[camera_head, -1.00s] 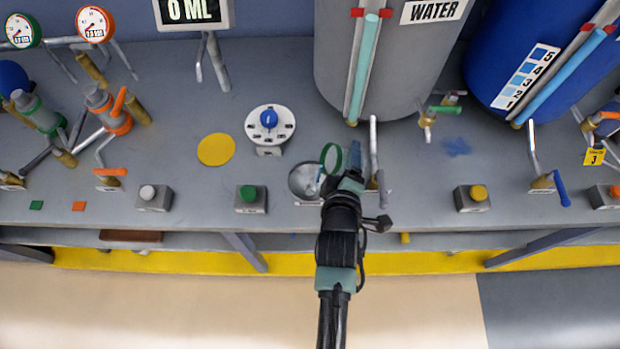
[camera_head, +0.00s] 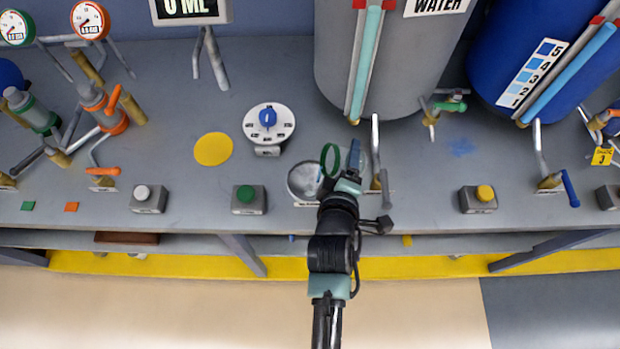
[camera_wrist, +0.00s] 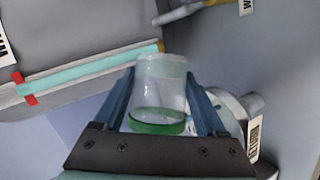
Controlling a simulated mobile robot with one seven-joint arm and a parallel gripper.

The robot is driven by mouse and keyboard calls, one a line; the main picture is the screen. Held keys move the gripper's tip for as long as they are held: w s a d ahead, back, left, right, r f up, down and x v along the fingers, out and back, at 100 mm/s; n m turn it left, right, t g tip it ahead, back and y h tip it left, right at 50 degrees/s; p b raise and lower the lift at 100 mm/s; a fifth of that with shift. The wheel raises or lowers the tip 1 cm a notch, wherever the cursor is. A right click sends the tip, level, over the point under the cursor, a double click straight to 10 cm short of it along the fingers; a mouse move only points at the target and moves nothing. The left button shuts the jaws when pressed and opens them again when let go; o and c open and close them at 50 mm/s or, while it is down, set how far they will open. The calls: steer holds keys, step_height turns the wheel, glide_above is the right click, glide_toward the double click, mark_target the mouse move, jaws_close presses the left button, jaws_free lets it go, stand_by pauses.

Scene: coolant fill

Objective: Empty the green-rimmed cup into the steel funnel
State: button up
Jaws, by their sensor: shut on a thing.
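The green-rimmed cup (camera_head: 330,159) is tipped well over on its side, its rim facing left in the head view. It is held above the right part of the steel funnel (camera_head: 299,184), a round steel bowl set at the bench's front. My gripper (camera_head: 350,165) is shut on the cup. In the wrist view the clear cup (camera_wrist: 159,90) sits between my two blue fingers (camera_wrist: 160,78), its green rim towards the camera. I cannot tell whether liquid is left in it. A pale streak or glint shows in the funnel; I cannot tell which.
A white dial with a blue knob (camera_head: 268,120) stands behind the funnel. A bent steel tap (camera_head: 376,150) is close right of my gripper. The grey water tank (camera_head: 385,60) stands behind. A green button box (camera_head: 248,199) is left, a yellow one (camera_head: 478,198) right.

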steer(key=shift+f+h+b, duration=0.25)
steer(key=shift+h+b, duration=0.05)
steer(key=shift+b, duration=0.8)
steer(key=shift+a+r+n+t+h+b, duration=0.3)
steer(key=shift+a+r+n+b, duration=0.1)
steer(key=shift+a+n+b, duration=0.55)
steer(key=shift+s+r+n+t+h+b, duration=0.1)
steer(key=shift+r+n+t+h+b, duration=0.3)
steer(key=shift+b, duration=0.6)
stand_by(0.4)
steer(key=shift+f, duration=0.1)
steer(key=shift+r+p, duration=0.35)
steer(key=shift+r, duration=0.05)
steer(key=shift+d+f+m+g+y+p, duration=0.1)
steer(key=shift+d+m+g+y+p, duration=0.35)
steer(key=shift+p, duration=0.65)
steer(key=shift+d+f+m+p, duration=0.25)
steer(key=shift+f+m+p, duration=0.1)
steer(key=shift+m+p, duration=0.2)
steer(key=shift+d+f+y, duration=0.1)
steer(key=shift+f+y, duration=0.15)
steer(key=shift+f, duration=0.25)
